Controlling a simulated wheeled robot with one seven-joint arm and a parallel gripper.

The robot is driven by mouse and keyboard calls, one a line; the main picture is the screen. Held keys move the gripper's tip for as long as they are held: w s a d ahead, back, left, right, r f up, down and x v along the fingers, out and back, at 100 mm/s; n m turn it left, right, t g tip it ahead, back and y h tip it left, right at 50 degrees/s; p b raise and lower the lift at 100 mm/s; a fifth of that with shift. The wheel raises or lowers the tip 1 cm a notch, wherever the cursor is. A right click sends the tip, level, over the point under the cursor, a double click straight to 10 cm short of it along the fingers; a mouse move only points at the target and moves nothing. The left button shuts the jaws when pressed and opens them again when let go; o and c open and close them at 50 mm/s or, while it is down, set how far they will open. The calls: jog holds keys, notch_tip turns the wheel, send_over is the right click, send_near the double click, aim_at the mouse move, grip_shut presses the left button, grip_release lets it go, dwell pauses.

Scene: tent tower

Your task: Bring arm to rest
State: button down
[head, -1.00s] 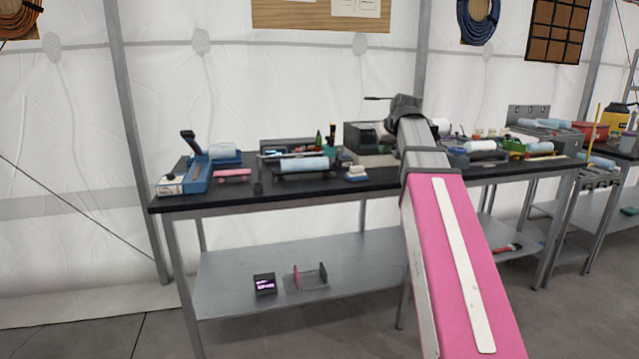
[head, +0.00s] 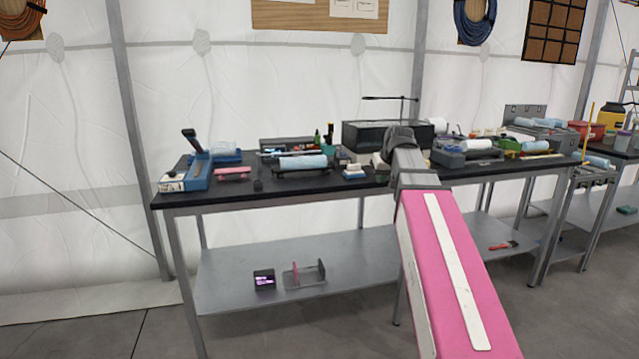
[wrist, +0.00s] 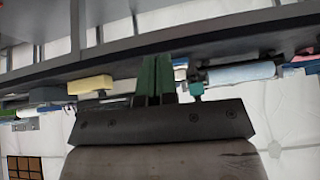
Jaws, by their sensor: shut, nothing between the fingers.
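My arm, with a pink link, reaches over the front edge of the black workbench (head: 225,199) in the head view. Its grey end is low, near the middle of the bench top, and hides my gripper there. In the wrist view my gripper (wrist: 156,58) shows as two dark green fingers side by side, shut and empty. The bench and its goods look upside down in that view, behind the fingers. I cannot tell how far the fingertips are from the bench.
A blue stand (head: 198,172), a light blue roll (head: 303,162) and a dark box (head: 365,133) stand on the bench. The lower shelf (head: 235,290) holds a small dark box (head: 264,280). Floor (head: 150,335) in front is clear at left.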

jog(key=s+f+g, duration=0.2)
jog(key=s+f, duration=0.5)
jog(key=f, duration=0.6)
jog(key=s+a+f+m+g+h, duration=0.1)
jog(key=s+f+g, duration=0.1)
jog(key=s+f, duration=0.5)
jog(key=s+f+m+g, duration=0.1)
jog(key=s+f, duration=0.6)
jog(key=f, duration=1.2)
jog(key=shift+a+f+g+h, duration=0.3)
jog(key=shift+a+g, duration=0.1)
jog(key=shift+g, duration=0.2)
